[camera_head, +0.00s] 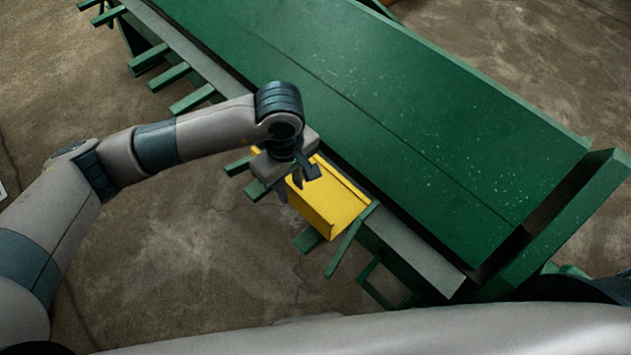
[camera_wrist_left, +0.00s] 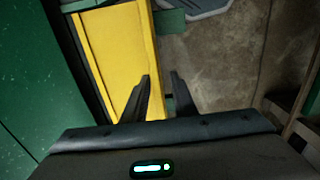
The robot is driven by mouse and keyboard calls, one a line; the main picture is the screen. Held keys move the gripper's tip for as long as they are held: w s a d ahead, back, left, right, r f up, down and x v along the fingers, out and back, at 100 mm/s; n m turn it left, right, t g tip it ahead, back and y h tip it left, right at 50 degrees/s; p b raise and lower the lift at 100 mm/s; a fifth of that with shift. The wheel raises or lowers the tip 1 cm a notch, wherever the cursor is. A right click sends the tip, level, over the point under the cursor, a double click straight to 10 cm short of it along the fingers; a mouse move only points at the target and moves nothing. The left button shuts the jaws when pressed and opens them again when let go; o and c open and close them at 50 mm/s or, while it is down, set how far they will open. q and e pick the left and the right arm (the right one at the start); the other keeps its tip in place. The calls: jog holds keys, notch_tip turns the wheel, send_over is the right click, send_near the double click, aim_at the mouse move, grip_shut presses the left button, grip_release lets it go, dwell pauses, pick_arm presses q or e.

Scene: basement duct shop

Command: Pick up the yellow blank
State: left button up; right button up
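The yellow blank (camera_head: 338,205) is a folded sheet lying along the near edge of the green machine, beside its narrow grey ledge. My left gripper (camera_head: 298,190) is over its left end and hides part of it. In the left wrist view, the blank (camera_wrist_left: 117,50) runs away from me, and my left gripper (camera_wrist_left: 159,84) is open. One finger is over the yellow face and the other is past its right edge, over the floor. The blank's edge shows between the fingers; I cannot tell whether they touch it. My right gripper is not in view.
The long green machine bed (camera_head: 400,115) fills the middle and right, with a raised green end plate (camera_head: 565,215) at the right. Several green support arms (camera_head: 192,99) stick out from its near side. Bare concrete floor (camera_head: 190,250) lies below left.

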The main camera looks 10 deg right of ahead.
aim_at(292, 198)
pick_arm(q)
jog(key=shift+f+p, duration=0.9)
jog(key=shift+p, duration=0.15)
notch_tip(292, 198, down, 2)
jog(key=shift+f+p, duration=0.1)
jog(key=shift+p, duration=0.45)
jog(key=shift+f, duration=0.6)
jog(key=shift+w, duration=0.1)
grip_shut()
